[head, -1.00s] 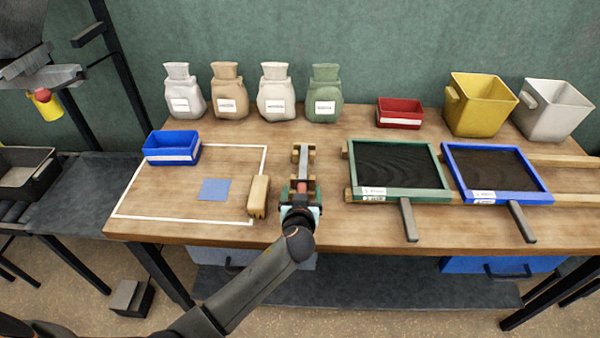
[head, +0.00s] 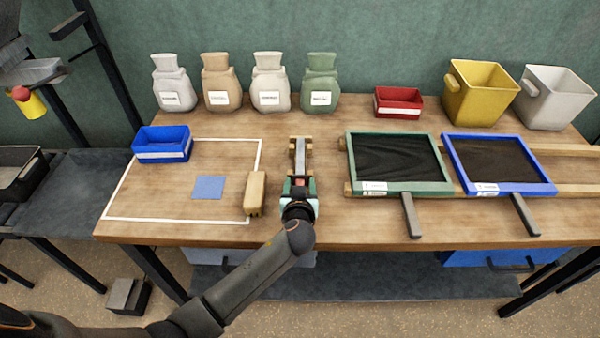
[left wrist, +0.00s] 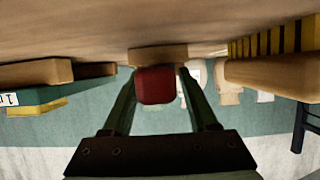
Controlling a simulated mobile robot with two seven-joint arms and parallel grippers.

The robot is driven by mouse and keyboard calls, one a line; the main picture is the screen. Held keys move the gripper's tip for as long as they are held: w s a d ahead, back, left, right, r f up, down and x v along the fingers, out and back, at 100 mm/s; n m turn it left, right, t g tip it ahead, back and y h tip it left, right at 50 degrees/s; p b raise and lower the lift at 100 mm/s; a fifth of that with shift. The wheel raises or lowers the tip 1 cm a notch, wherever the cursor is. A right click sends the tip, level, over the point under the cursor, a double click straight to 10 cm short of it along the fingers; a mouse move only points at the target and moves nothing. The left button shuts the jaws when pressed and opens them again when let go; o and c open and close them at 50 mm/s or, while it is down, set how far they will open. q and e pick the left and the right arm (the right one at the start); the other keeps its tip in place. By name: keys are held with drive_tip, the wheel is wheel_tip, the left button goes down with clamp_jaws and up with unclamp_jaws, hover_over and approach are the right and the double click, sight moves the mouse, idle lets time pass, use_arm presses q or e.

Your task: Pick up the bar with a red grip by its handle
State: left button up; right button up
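The bar (head: 299,160) is a grey strip lying lengthwise on small wooden rests at the middle of the table. Its red grip (head: 300,183) is at the near end, partly hidden by my left gripper (head: 299,190). In the left wrist view the red grip (left wrist: 155,86) sits between the two fingers of my left gripper (left wrist: 157,72). The fingers are open, one on each side, with a narrow gap visible on the right. A wooden rest (left wrist: 158,54) shows beyond the grip. My right gripper is not in view.
A wooden block (head: 255,192) lies close left of my gripper. A green-framed sieve (head: 400,188) and a blue-framed sieve (head: 505,190) lie to the right on wooden rails. A blue bin (head: 162,156), several sacks and a red bin (head: 398,108) stand farther back.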

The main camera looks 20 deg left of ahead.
use_arm(q)
clamp_jaws()
drive_tip(key=shift+r, duration=0.25)
idle(0.5)
